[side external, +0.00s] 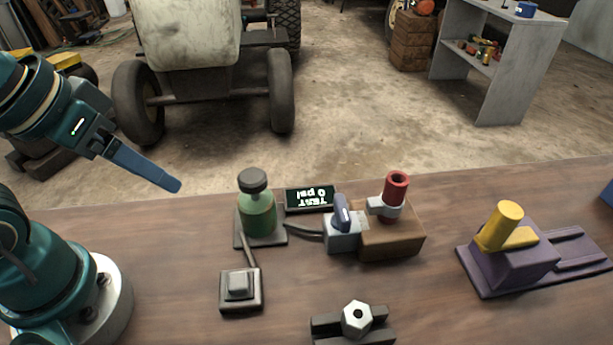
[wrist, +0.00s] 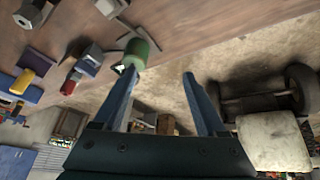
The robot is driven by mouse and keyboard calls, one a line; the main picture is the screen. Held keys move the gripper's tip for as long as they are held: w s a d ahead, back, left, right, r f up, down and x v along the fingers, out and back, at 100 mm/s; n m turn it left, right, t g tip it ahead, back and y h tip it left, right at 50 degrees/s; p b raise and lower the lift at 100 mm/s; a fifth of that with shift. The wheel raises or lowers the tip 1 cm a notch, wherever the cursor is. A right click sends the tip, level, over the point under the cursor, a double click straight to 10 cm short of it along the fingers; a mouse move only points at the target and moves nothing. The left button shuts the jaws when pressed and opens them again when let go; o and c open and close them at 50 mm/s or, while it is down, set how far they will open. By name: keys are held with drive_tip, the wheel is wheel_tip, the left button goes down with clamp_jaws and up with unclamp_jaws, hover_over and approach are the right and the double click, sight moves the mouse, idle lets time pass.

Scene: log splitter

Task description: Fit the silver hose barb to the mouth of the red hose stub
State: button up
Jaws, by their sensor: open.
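The silver hose barb (side external: 357,318) lies in a dark cradle (side external: 378,337) at the front of the bench, its hex end facing the side camera. The rest of it is hidden. It shows small at the upper left of the wrist view (wrist: 26,17). The red hose stub (side external: 395,201) stands upright in a grey clamp on a wooden block, its open mouth upward. It also shows in the wrist view (wrist: 71,84). My gripper (side external: 174,185) is at the left above the bench's back edge, away from both. In the wrist view its fingers (wrist: 159,73) are apart with nothing between them.
A green bottle (side external: 257,214) stands nearest my gripper, with a push button (side external: 240,287) in front. A small test display (side external: 311,198) reads 0 psi. A blue-handled valve (side external: 342,232) adjoins the wooden block (side external: 405,242). A purple fixture with a yellow cylinder (side external: 509,264) is at right.

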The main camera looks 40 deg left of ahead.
drive_tip(key=w+d+r+n+g+h, duration=0.1)
drive_tip(key=w+d+r+n, duration=0.6)
drive_tip(key=w+n, duration=0.15)
drive_tip(key=g, duration=0.3)
hover_over(357, 311)
drive_tip(key=w+a, duration=0.4)
drive_tip(key=a, duration=0.1)
wheel_tip(357, 311, down, 8)
drive_tip(key=r, duration=0.1)
drive_tip(key=shift+m+g+y, duration=0.45)
drive_tip(key=shift+g+y, duration=0.05)
drive_tip(key=shift+g, duration=0.2)
drive_tip(key=s+d+f, duration=0.1)
drive_tip(key=f, duration=0.1)
drive_tip(key=s+d+f, duration=0.1)
drive_tip(key=d+f, duration=0.1)
drive_tip(key=s+d+f, duration=0.1)
drive_tip(key=f, duration=0.2)
drive_tip(key=shift+s+d, duration=0.35)
drive_tip(key=shift+d, duration=0.05)
drive_tip(key=shift+s+d+f, duration=0.15)
drive_tip(key=shift+s+f, duration=0.05)
drive_tip(key=shift+f, duration=2.4)
clamp_jaws()
